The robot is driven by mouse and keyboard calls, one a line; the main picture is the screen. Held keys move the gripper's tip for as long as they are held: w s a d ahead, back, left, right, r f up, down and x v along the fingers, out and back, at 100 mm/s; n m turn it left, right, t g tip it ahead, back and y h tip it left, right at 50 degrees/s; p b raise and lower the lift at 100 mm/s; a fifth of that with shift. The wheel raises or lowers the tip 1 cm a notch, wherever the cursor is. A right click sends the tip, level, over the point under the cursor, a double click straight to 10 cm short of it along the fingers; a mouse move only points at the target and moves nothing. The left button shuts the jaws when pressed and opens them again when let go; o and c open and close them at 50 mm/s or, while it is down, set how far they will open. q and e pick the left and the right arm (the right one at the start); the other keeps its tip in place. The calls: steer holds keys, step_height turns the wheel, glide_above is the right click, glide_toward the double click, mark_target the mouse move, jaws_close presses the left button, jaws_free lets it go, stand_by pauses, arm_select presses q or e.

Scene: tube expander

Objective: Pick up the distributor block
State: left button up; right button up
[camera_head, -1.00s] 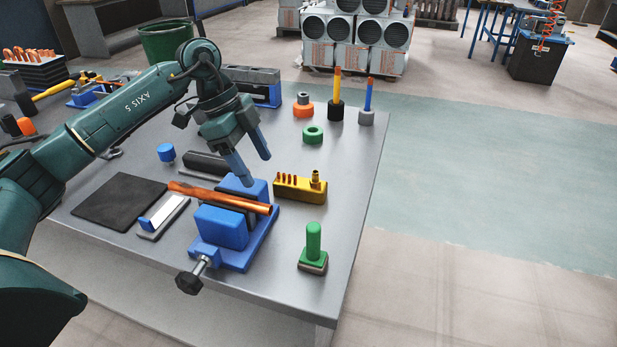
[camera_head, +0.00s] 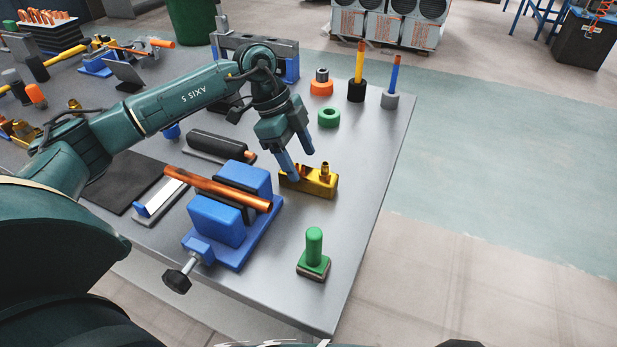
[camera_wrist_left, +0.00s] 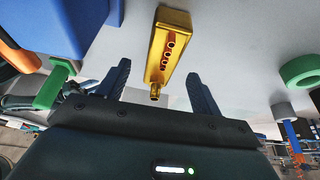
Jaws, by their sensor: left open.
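The distributor block is a brass-yellow bar (camera_head: 322,188) with a row of copper-coloured ports and an upright fitting, lying on the grey bench. My left gripper (camera_head: 298,164) is open, its blue fingers pointing down just above and behind the block's left part, partly hiding it. In the left wrist view the block (camera_wrist_left: 172,32) shows between the two open fingers, its fitting end towards the gripper. Whether a finger touches it cannot be told. My right gripper is not in view.
A blue vise (camera_head: 218,222) clamping a copper tube (camera_head: 200,185) stands left of the block. A green-handled tool (camera_head: 314,250) stands in front. A green ring (camera_head: 329,117) and several tool holders stand behind. The bench (camera_head: 372,170) is clear to the right.

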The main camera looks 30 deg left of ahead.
mark_target(305, 166)
arm_select(q)
steer(key=x, duration=0.5)
steer(key=shift+w+f, duration=0.15)
jaws_close()
stand_by(0.6)
